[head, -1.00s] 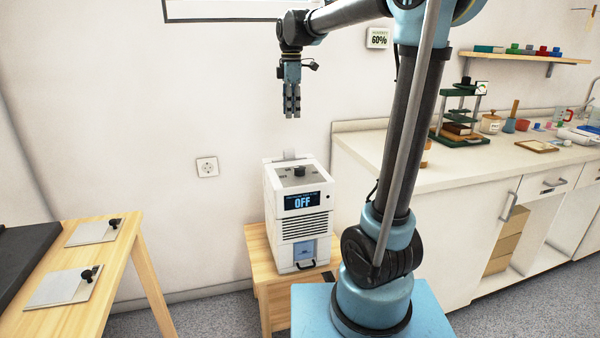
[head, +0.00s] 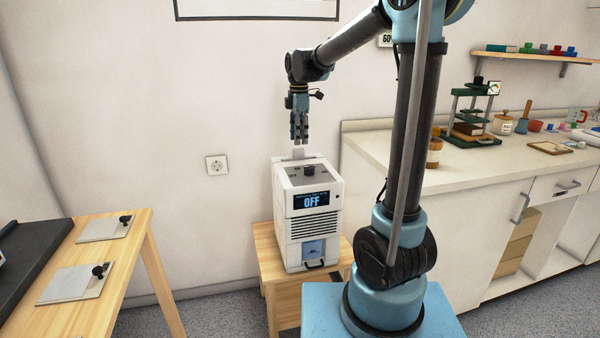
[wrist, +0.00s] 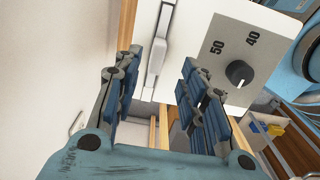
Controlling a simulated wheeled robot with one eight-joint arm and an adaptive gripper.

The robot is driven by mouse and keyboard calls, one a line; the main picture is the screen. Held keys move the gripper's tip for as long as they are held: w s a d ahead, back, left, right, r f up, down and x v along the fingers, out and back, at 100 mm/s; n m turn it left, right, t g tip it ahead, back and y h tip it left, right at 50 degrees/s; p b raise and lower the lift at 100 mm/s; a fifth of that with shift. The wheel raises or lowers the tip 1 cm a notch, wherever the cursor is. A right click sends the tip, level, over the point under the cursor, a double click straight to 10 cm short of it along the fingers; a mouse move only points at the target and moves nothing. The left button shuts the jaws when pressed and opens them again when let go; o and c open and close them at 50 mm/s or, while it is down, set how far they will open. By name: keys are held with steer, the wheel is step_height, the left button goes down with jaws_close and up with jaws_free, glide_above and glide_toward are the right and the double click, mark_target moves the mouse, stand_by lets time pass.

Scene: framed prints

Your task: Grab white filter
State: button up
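A white box-shaped machine (head: 284,225) stands on a small wooden table, with "OFF" on its display. A thin pale upright piece (head: 300,152), which looks like the white filter, sticks up at the back edge of its top. It also seems to show in the wrist view as a white slab (wrist: 159,45) beside the machine's top (wrist: 232,35). My gripper (head: 299,139) points down just above this piece. In the wrist view my gripper (wrist: 158,68) is open and empty, and the slab appears between its fingers. I cannot tell whether they touch it.
The machine's top has a black knob (wrist: 239,73) close to the right finger. A wall lies right behind the machine. A counter (head: 470,170) with lab items stands on the right. A wooden table (head: 110,255) with flat plates stands on the left.

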mark_target(299, 149)
steer(key=shift+w+f, duration=0.15)
steer(key=shift+f, duration=1.4)
steer(key=shift+w+f, duration=0.15)
steer(key=shift+f, duration=1.35)
steer(key=shift+a, duration=0.1)
jaws_close()
